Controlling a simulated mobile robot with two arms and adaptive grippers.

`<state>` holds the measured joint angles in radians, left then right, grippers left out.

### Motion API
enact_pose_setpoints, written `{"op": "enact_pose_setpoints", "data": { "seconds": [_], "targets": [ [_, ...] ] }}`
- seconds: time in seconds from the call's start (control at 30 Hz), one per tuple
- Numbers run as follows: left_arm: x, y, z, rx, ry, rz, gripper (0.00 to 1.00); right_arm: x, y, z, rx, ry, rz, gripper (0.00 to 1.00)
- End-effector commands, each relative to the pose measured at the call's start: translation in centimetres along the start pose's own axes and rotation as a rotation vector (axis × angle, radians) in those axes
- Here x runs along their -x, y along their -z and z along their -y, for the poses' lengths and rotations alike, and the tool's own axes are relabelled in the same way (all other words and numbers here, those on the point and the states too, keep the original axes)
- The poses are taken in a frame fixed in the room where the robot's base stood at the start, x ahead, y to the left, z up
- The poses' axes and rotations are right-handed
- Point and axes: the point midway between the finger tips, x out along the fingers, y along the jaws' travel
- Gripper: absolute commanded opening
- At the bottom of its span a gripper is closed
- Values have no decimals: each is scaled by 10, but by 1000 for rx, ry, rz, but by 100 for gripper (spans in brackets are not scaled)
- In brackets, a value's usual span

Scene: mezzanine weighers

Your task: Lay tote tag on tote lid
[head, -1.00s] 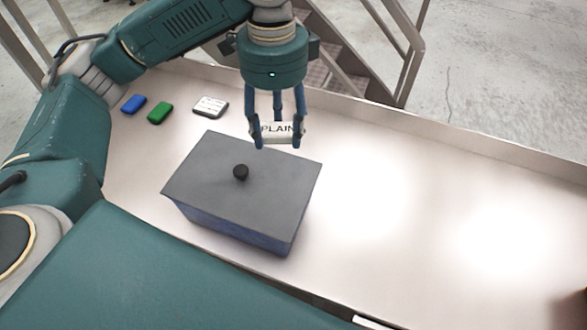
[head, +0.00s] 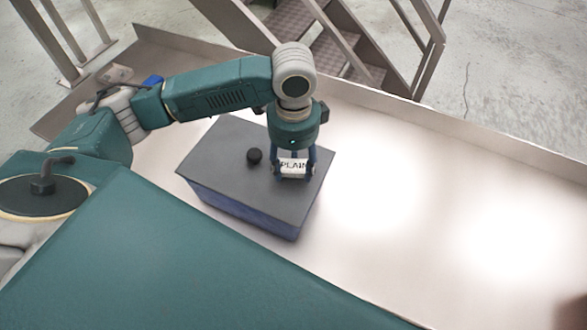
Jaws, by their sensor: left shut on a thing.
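The tote tag (head: 293,165) is a small white block marked "PLAIN". My left gripper (head: 293,174) points down and is shut on it. The tote lid (head: 222,165) is a flat dark grey panel with a black knob (head: 254,156) on top. It covers a blue tote (head: 240,210) on the bench. The gripper and tag are over the right part of the lid, right of the knob. I cannot tell whether the tag touches the lid. My right gripper is not in view.
The pale bench (head: 400,210) is clear to the right of the tote, with bright glare on it. A raised rim runs along its far edge. A blue block (head: 153,81) shows partly behind my arm. Metal stairs (head: 335,50) stand beyond the bench.

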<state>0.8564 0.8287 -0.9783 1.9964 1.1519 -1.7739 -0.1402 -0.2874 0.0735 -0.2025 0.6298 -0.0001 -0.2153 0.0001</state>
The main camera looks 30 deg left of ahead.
Motion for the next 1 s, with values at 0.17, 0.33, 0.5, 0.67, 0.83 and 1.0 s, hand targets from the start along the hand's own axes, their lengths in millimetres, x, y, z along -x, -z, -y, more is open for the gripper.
{"op": "enact_pose_setpoints", "data": {
  "seconds": [0.17,0.33,0.5,0.67,0.83,1.0],
  "targets": [
    [-23,0,0,1,-1,1,27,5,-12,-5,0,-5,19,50],
    [-27,0,0,0,0,1,27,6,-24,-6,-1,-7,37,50],
    [-27,0,0,1,-1,1,27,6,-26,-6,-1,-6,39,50],
    [-29,0,0,1,-1,1,67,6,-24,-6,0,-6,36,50],
    [-29,0,0,1,-1,1,68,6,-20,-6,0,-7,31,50],
    [-27,0,0,1,0,0,68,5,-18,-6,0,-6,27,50]
  ]
}}
